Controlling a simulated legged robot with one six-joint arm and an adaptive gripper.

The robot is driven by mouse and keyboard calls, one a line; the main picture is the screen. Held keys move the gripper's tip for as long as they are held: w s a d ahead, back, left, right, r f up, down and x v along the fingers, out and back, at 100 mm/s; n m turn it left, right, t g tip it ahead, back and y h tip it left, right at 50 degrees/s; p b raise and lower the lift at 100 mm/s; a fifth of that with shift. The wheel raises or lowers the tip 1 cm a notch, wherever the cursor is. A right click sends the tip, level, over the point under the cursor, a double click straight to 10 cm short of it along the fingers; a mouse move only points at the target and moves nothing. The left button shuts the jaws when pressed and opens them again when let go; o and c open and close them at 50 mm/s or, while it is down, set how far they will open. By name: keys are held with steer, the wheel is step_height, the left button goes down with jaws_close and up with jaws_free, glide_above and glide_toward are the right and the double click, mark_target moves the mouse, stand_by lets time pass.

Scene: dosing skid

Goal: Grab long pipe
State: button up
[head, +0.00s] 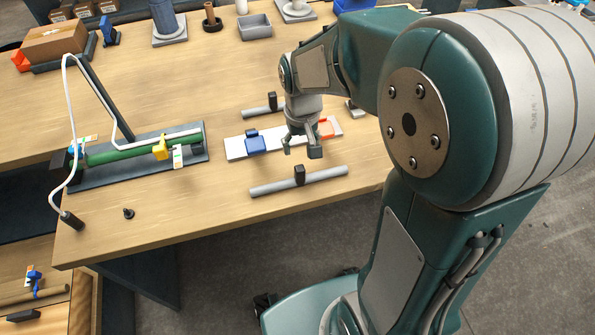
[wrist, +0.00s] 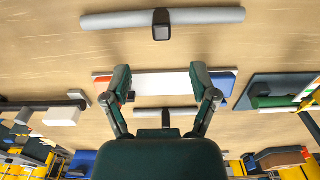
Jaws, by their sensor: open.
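A long grey pipe (head: 270,187) with a black block (head: 300,174) at its middle lies on the wooden table near the front edge. It also shows across the top of the wrist view (wrist: 205,16). A second grey pipe (head: 262,111) with a black block lies farther back, partly hidden by my arm; it shows lower in the wrist view (wrist: 180,113). My gripper (head: 302,151) points down between the two pipes, above a white plate (head: 236,149). In the wrist view its fingers (wrist: 160,78) are spread and empty, apart from the nearer pipe.
The white plate carries a blue block (head: 256,142) and an orange part (head: 326,128). A dark tray (head: 100,178) at left holds a green tube (head: 120,152) and a yellow clamp (head: 160,149). A grey bin (head: 255,28) stands at the back. Bare table lies around the nearer pipe.

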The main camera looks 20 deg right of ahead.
mark_target(300, 167)
steer(key=shift+w+f, duration=0.15)
steer(key=shift+f, duration=0.25)
step_height(300, 167, down, 11)
steer(key=shift+a+r, duration=0.1)
steer(key=shift+r, duration=0.1)
jaws_close()
